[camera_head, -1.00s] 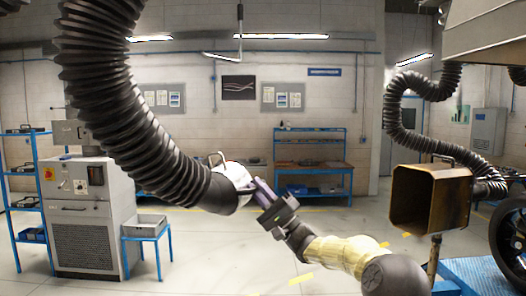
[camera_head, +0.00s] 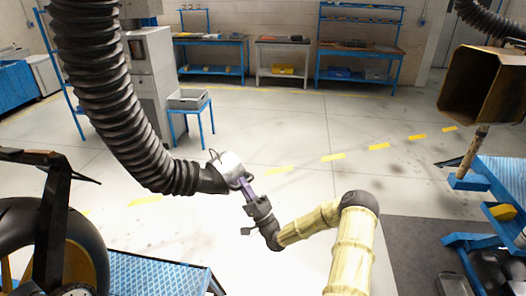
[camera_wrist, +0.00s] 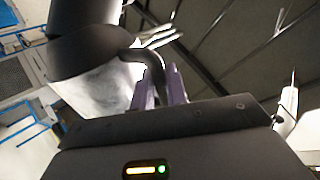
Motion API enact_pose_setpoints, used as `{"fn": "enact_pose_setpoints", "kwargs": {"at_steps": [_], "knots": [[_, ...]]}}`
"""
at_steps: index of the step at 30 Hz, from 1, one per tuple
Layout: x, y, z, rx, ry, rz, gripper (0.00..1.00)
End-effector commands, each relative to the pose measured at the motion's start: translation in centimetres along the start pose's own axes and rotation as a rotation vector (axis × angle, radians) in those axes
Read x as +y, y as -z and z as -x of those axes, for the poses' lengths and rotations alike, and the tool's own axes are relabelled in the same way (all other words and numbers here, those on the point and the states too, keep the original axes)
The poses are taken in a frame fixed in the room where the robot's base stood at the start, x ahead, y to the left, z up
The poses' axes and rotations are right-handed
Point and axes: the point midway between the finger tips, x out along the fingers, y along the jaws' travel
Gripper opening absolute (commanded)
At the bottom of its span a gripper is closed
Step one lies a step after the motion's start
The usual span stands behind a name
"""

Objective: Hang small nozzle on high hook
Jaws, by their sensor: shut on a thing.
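The small nozzle (camera_head: 229,165) is a pale metal end piece on a thick black corrugated hose (camera_head: 115,105) that comes down from the upper left. My gripper (camera_head: 244,186), with purple fingers, is shut on the nozzle's handle and holds it in the air above the floor. In the wrist view the fingers (camera_wrist: 161,88) close around the dark curved handle (camera_wrist: 148,60), beside the pale nozzle body (camera_wrist: 95,92). I see no high hook in the current head view. I cannot make one out in the wrist view.
A large rusty box-shaped nozzle (camera_head: 483,85) stands on a post at the right. Blue ramps lie at lower left (camera_head: 160,274) and right (camera_head: 503,180), with a wheel (camera_head: 60,240) at left. A blue stand (camera_head: 190,112) and benches are behind. The middle floor is clear.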

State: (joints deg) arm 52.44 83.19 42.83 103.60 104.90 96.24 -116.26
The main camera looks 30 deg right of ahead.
Motion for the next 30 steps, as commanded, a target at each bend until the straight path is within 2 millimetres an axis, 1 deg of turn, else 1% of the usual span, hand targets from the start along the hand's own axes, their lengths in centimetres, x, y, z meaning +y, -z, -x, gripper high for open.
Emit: {"fn": "enact_pose_setpoints", "kwargs": {"at_steps": [1,3,6,9,12,16,25,30], "knots": [[1.4,-2.1,1.5,0.008,-0.002,-0.007,0.00],[2.6,-4.4,3.3,0.020,-0.004,0.006,0.00],[4.0,-7.8,5.7,0.035,-0.006,0.022,0.00],[4.9,-10.3,7.6,0.049,-0.006,0.041,0.00],[5.2,-11.8,8.6,0.055,-0.005,0.054,0.00],[5.3,-12.4,9.0,0.058,-0.004,0.062,0.00],[5.3,-12.4,8.9,0.056,-0.004,0.061,0.00],[5.2,-12.1,9.0,0.060,-0.005,0.065,0.00]]}}
